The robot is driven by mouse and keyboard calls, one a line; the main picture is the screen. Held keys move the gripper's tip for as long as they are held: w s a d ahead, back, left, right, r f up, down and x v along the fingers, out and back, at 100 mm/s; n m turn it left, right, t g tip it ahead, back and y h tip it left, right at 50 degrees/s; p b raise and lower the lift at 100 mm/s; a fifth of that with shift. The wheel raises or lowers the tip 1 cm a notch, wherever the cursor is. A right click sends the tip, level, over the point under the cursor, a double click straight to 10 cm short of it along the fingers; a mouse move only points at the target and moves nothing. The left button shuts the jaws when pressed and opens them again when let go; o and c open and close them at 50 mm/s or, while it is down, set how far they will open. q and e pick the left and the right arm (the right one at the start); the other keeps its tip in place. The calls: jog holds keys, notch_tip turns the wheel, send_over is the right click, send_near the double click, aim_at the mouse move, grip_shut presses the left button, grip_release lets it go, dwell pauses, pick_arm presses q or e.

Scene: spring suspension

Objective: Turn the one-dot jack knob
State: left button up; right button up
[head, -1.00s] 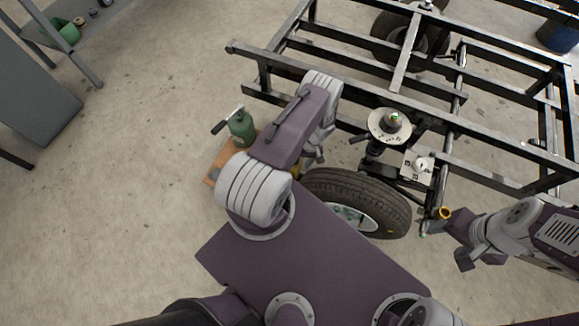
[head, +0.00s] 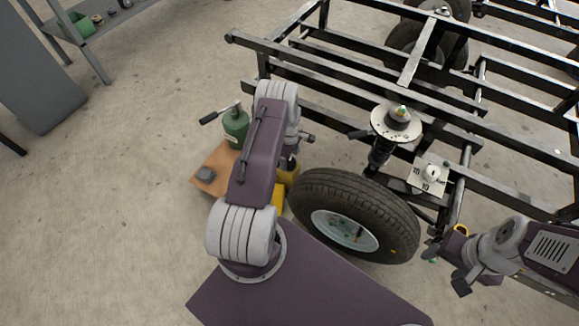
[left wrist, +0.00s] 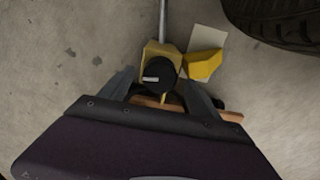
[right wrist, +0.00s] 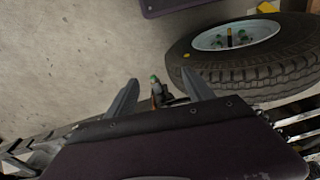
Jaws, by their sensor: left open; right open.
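In the left wrist view a round black knob (left wrist: 160,74) with a white bar mark sits on a yellowish block (left wrist: 154,50). No dot can be made out on it. My left gripper (left wrist: 160,88) is open, with one finger on each side of the knob; whether they touch it I cannot tell. In the head view my left arm mostly hides this gripper (head: 294,148), beside a yellow stand (head: 280,192). A green bottle jack (head: 236,124) stands just left of the arm. My right gripper (head: 446,268) is open, near a small green-tipped fitting (right wrist: 155,82).
A tyred wheel (head: 330,190) lies between my arms. The black frame (head: 350,74) spans the upper right, with a round spring plate (head: 397,124) and a white dial plate (head: 418,176). A wooden board (head: 215,160) carries a dark knob (head: 205,174).

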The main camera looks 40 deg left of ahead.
aim_at(290, 161)
pick_arm(q)
notch_tip(290, 161, down, 3)
jog(key=shift+f+b, duration=0.15)
jog(key=shift+b, duration=0.45)
pick_arm(e)
notch_tip(290, 161, down, 2)
jog(key=shift+f, duration=0.1)
pick_arm(q)
jog(key=shift+c, duration=0.3)
jog(key=c, duration=1.3)
jog(key=shift+m, duration=0.4)
